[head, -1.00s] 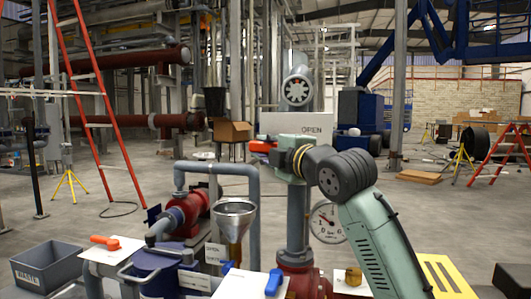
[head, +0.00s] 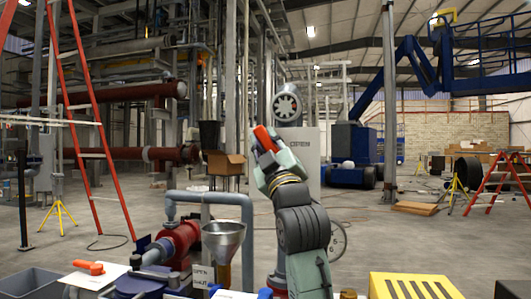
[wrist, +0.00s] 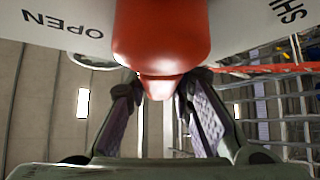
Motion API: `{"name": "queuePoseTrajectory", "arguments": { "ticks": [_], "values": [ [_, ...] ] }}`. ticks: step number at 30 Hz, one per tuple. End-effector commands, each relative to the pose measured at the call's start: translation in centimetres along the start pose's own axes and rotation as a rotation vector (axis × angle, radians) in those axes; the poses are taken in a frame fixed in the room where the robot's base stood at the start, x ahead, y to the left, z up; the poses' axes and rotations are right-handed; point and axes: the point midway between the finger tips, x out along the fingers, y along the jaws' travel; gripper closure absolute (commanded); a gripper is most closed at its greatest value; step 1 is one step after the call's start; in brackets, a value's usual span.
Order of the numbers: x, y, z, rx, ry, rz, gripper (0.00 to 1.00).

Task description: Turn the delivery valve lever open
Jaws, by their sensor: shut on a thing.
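The red delivery valve lever (head: 264,139) points up and slightly left in front of a pale plate (head: 304,143) marked OPEN. My gripper (head: 264,152) is at the lever from below, and its jaws are shut on it. In the wrist view the lever (wrist: 160,40) reaches down between my fingertips (wrist: 160,88), one on each side. The plate there carries OPEN (wrist: 62,23) on the left and a partly cut-off SHU marking (wrist: 291,13) on the right, both upside down. My wrist hides the valve body in the head view.
A funnel (head: 223,237), an orange handle (head: 88,267) on a white plate and blue-grey piping (head: 250,215) stand to the left. A yellow slotted piece (head: 413,286) lies at the lower right. Open floor lies beyond.

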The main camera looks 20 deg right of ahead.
Motion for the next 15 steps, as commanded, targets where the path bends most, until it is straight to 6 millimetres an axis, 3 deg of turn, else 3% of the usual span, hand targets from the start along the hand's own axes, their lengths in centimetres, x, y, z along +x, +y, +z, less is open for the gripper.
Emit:
{"name": "queuePoseTrajectory", "arguments": {
  "ticks": [15],
  "values": [
    [-0.2,2.3,0.1,0.316,0.002,0.311,1.0]
  ]
}}
